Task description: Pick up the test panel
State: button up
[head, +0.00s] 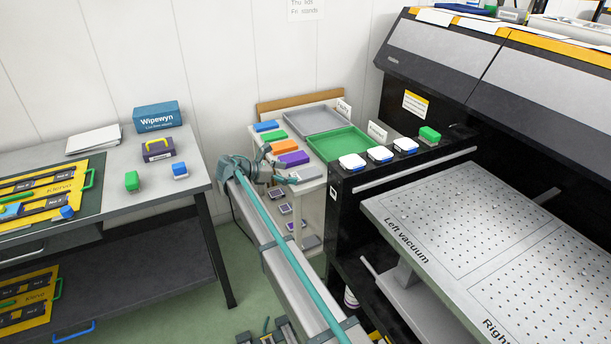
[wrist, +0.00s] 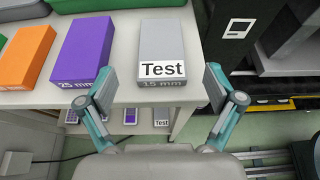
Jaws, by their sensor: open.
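The test panel (wrist: 165,42) is a grey block with a white "Test" label and "15 mm" on its front face. It lies at the front edge of a light side table, and it also shows in the head view (head: 307,173). My gripper (wrist: 160,72) is open in the wrist view, with one teal fingertip on each side of the panel's front end. Nothing is held between the fingers. In the head view my gripper (head: 287,179) is at the panel's left end, partly hidden by my wrist.
A purple block (wrist: 86,48) and an orange block (wrist: 26,55) lie left of the panel. Behind are a green tray (head: 340,143) and a grey tray (head: 311,121). The black machine (wrist: 262,38) stands close on the right. Smaller labelled pieces sit on a shelf below.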

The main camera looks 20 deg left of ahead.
aim_at(305, 174)
jog(key=shift+p+x, duration=0.45)
jog(key=shift+x, duration=2.3)
jog(key=shift+d+r, duration=0.1)
jog(key=c, duration=1.2)
